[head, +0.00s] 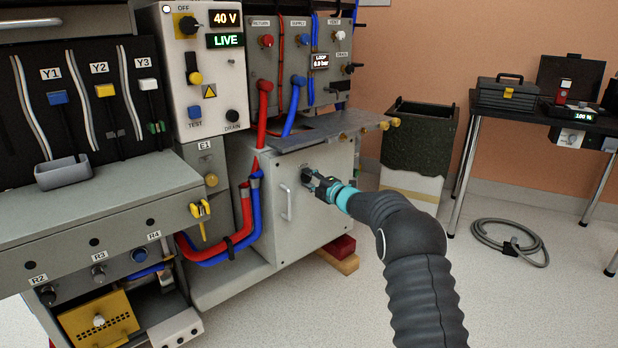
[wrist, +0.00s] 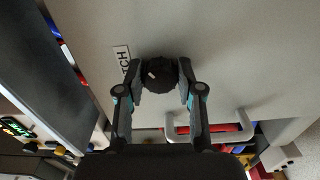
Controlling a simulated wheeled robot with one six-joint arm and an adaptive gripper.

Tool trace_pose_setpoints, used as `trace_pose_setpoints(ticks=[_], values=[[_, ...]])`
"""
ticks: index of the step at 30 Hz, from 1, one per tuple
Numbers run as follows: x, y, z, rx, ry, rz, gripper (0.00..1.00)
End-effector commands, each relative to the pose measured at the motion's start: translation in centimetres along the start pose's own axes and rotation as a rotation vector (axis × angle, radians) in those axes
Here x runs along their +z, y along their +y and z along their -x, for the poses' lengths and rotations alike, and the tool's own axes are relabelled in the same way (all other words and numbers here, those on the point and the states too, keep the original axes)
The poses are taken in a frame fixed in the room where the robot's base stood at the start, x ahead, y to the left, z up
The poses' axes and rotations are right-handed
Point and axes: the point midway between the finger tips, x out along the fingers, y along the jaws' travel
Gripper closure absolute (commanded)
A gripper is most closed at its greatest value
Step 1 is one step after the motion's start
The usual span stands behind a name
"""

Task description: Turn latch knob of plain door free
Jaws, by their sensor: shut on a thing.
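The plain door (head: 322,205) is a light grey panel on the front of the cabinet, with a pale bar handle (head: 286,203) on its left part. The latch knob (wrist: 160,73) is black and round with a pale mark, beside a white label (wrist: 122,62) partly reading "TCH". My gripper (head: 309,178) is at the upper part of the door, and its fingers (wrist: 160,90) sit on both sides of the knob, shut on it. In the head view the knob is mostly hidden by the gripper. The door looks closed.
Red and blue hoses (head: 250,215) run down left of the door. A grey shelf (head: 320,130) with brass fittings juts out above it. A dark bin (head: 425,140) stands behind to the right. A coiled hose (head: 510,242) lies on the floor.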

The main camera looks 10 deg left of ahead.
Motion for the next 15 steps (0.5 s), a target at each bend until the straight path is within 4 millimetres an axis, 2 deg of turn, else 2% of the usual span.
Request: trace_pose_setpoints(ticks=[15], values=[[0.01, 0.03, 0.01, -0.001, -0.001, -0.445, 0.98]])
